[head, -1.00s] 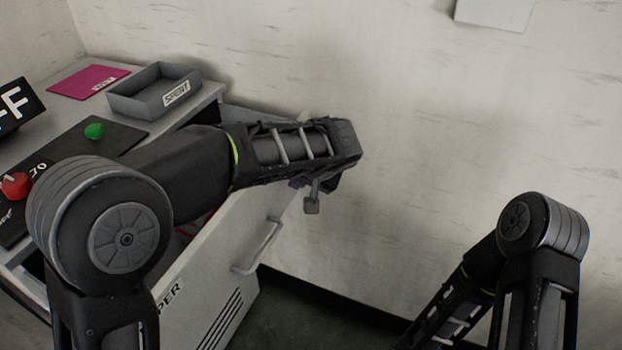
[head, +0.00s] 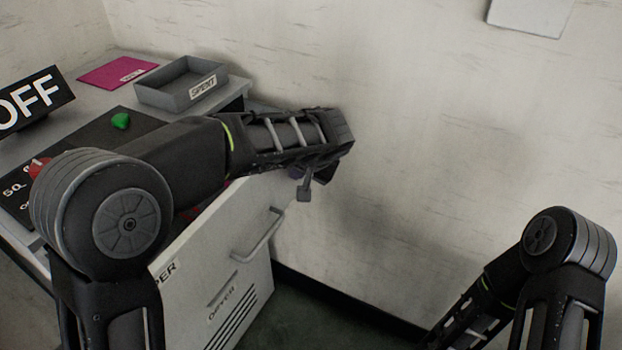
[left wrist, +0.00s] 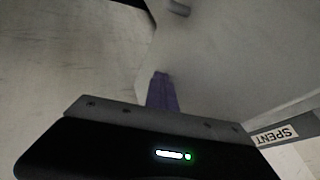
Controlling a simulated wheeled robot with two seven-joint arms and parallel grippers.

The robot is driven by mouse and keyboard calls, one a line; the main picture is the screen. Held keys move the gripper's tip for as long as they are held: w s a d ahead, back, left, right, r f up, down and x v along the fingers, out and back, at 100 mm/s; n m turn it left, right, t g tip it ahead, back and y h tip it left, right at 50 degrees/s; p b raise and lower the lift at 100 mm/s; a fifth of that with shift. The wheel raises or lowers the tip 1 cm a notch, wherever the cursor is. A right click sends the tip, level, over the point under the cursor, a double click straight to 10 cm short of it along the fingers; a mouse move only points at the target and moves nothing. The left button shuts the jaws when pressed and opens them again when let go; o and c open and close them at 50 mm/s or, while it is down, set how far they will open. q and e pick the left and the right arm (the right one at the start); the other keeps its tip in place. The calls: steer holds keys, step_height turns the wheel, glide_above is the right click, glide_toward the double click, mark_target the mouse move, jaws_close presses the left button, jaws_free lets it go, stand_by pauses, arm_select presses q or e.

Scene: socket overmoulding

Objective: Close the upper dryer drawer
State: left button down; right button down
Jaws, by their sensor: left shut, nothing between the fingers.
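The upper dryer drawer (head: 205,245) has a pale front with a bar handle (head: 258,238) and a label ending in "PER". It stands part-way out of the dryer; a little red shows inside, and my left arm hides much of the opening. My left gripper (head: 305,188) is at the far end of the drawer front, near its top edge, beyond the handle. Its purple fingers (left wrist: 162,92) are shut and empty, close against a pale surface in the left wrist view; I cannot tell if they touch. My right gripper is outside the view.
On the dryer top are a grey "SPENT" tray (head: 180,85), a magenta sheet (head: 117,72), a green button (head: 121,121), a red knob (head: 39,167) and an "OFF" sign (head: 35,98). A wall (head: 420,130) stands behind. Dark floor is free at right of the drawer.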

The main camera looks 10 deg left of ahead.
arm_select(q)
steer(key=w+a, duration=0.3)
steer(key=a, duration=0.6)
steer(key=w+a, duration=0.4)
steer(key=a, duration=0.5)
steer(key=shift+w+a+p, duration=0.15)
steer(key=shift+a+p, duration=0.15)
steer(key=shift+p, duration=0.05)
steer(key=shift+a+r, duration=0.1)
steer(key=shift+r, duration=0.05)
steer(key=shift+r, duration=0.1)
steer(key=v, duration=0.7)
steer(key=shift+s+d+b, duration=0.3)
steer(key=shift+d+b, duration=0.1)
